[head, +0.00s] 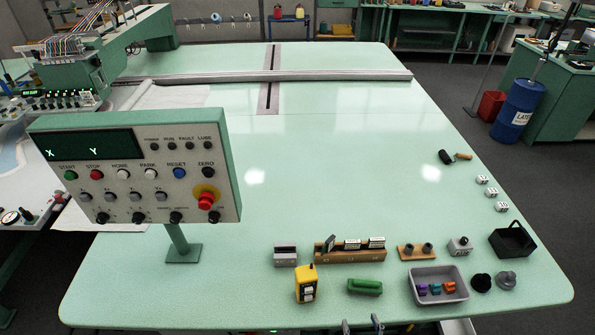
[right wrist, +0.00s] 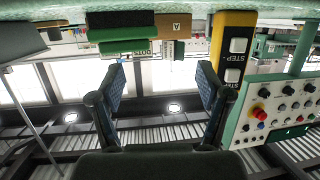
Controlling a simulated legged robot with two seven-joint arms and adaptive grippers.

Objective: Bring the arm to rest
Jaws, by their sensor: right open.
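My right gripper (head: 361,325) shows only as two fingertips at the bottom edge of the head view, at the table's near edge. In the right wrist view my right gripper (right wrist: 161,80) is open, with nothing between its two dark fingers. The rest of the right arm is out of the head view. My left gripper is not in view. The pale green table (head: 330,190) lies in front of me.
The control panel (head: 135,165) stands on a post at left. A yellow pendant (head: 306,285), green block (head: 365,287) and grey tray (head: 438,271) with small coloured pieces sit near the front edge. A wooden card rack (head: 350,256) is behind them. The table's middle is clear.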

